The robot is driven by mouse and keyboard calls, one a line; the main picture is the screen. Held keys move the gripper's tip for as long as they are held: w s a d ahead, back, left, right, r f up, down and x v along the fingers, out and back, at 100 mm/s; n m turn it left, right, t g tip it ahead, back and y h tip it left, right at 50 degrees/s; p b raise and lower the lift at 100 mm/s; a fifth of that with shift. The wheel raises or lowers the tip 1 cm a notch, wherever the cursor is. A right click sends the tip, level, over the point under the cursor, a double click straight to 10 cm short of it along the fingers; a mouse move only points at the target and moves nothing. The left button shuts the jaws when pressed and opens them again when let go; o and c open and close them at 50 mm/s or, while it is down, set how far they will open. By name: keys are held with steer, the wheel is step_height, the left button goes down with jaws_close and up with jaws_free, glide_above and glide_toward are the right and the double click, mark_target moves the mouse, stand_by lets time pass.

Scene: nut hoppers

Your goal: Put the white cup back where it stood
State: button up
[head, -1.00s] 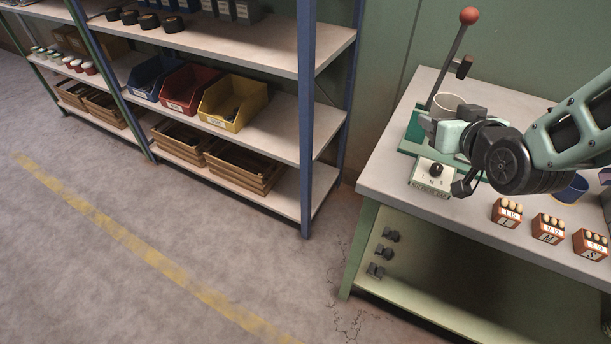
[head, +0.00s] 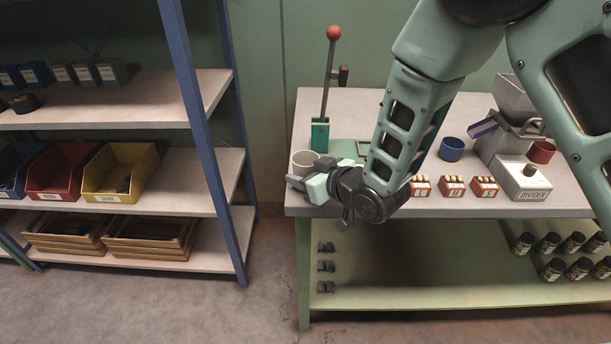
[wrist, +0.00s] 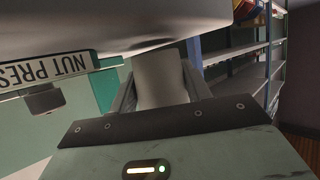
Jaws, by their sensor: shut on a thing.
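The white cup (head: 303,160) shows in the head view at the left end of the bench, partly hidden behind my gripper (head: 304,184). My gripper is shut on the cup. In the wrist view a pale piece (wrist: 160,78) sits between the two fingers, and a large pale surface fills the top. I cannot tell whether the cup touches the bench top or hangs just above it.
A green press with a red-knobbed lever (head: 321,134) stands just behind the cup. Its "NUT PRES" label (wrist: 47,72) shows in the wrist view. Orange blocks (head: 452,187), a blue cup (head: 452,149) and a divider machine (head: 522,178) stand to the right. A shelf (head: 160,181) stands left.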

steer(key=shift+f, duration=0.3)
steer(key=shift+f, duration=0.15)
steer(key=o, duration=1)
